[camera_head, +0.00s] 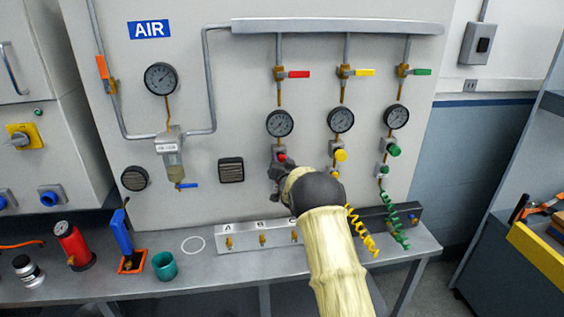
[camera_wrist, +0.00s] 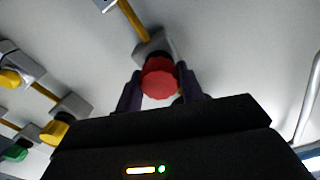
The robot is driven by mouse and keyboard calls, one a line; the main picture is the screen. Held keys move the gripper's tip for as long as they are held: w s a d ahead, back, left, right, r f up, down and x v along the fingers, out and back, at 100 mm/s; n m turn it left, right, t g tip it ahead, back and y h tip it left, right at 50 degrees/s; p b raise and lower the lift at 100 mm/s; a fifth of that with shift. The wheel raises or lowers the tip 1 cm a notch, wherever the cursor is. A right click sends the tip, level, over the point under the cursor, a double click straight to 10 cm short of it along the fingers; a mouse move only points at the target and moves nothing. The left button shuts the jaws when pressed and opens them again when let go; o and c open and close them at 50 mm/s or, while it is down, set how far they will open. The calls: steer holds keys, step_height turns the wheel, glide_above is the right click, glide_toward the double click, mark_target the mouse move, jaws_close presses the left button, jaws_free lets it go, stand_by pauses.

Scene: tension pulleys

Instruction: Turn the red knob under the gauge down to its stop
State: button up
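The red knob (camera_head: 282,157) sits on a small regulator block below the left of three gauges (camera_head: 279,123) on the panel. It is partly hidden behind my gripper (camera_head: 279,168) in the head view. In the wrist view the round, ridged red knob (camera_wrist: 160,77) lies between the two dark fingers of my gripper (camera_wrist: 160,80), one on each side. The finger edges line up closely with the knob's sides. I cannot tell whether they press on it or leave a thin gap.
A yellow knob (camera_head: 340,155) and a green knob (camera_head: 393,150) sit to the right under their own gauges. A red-handled valve (camera_head: 298,74) is above the left gauge. Yellow (camera_head: 361,232) and green (camera_head: 397,230) coiled hoses hang near my arm. A bench (camera_head: 110,284) runs below the panel.

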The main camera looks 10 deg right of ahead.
steer(key=shift+f+b, duration=0.1)
steer(key=shift+b, duration=0.5)
steer(key=shift+f+n+b, duration=0.1)
steer(key=shift+n+b, duration=0.6)
steer(key=shift+b, duration=0.15)
steer(key=n+b, duration=0.2)
steer(key=b, duration=0.2)
steer(key=shift+a+n, duration=0.15)
steer(key=shift+n, duration=0.25)
steer(key=n+b, duration=0.2)
steer(key=shift+b, duration=0.3)
steer(key=shift+r+n+b, duration=0.25)
steer(key=shift+n+b, duration=0.3)
steer(key=shift+n, duration=0.05)
steer(key=o, duration=1)
